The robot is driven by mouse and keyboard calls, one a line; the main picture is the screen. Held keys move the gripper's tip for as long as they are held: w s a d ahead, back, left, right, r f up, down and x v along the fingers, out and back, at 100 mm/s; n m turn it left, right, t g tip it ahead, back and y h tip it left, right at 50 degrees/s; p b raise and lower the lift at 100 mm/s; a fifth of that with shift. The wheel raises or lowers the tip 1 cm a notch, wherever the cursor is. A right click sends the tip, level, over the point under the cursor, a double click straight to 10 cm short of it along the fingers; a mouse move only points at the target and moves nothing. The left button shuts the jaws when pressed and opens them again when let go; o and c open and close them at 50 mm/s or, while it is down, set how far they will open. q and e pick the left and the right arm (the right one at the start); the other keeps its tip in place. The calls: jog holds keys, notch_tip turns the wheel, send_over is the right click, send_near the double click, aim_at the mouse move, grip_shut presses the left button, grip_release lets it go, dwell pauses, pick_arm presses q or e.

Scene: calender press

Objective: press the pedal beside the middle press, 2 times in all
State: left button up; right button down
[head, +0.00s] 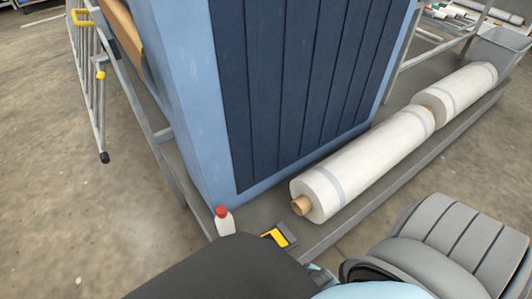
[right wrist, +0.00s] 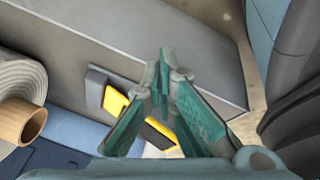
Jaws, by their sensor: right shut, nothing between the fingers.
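The pedal (head: 279,236), dark grey with yellow, sits on the grey ledge at the foot of the blue press (head: 172,90). In the right wrist view the pedal (right wrist: 115,102) shows as a grey plate with yellow parts, partly hidden behind the fingers. My right gripper (right wrist: 164,72) is shut and empty, with its fingers over the pedal area in that view. I cannot tell whether the fingers touch the pedal. In the head view my own dark and light blue parts cover the area just in front of the pedal. My left gripper is not in view.
A white bottle with a red cap (head: 224,221) stands left of the pedal. White rolls (head: 370,165) lie on the grey ledge (head: 340,226) to the right, with a brown core end close to the pedal.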

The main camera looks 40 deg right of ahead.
aim_at(272, 243)
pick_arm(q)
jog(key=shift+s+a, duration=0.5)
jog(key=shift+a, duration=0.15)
pick_arm(e)
jog(key=w+d+r+n+t, duration=0.1)
jog(key=w+r+n+t, duration=0.1)
jog(key=w+r+n, duration=0.3)
jog(key=w+d+r+n+t, duration=0.1)
jog(key=w+r+n, duration=0.4)
jog(key=w+n, duration=0.5)
jog(key=shift+w+d+r+n+t, duration=0.25)
jog(key=shift+d+n+t, duration=0.15)
jog(key=shift+d, duration=0.1)
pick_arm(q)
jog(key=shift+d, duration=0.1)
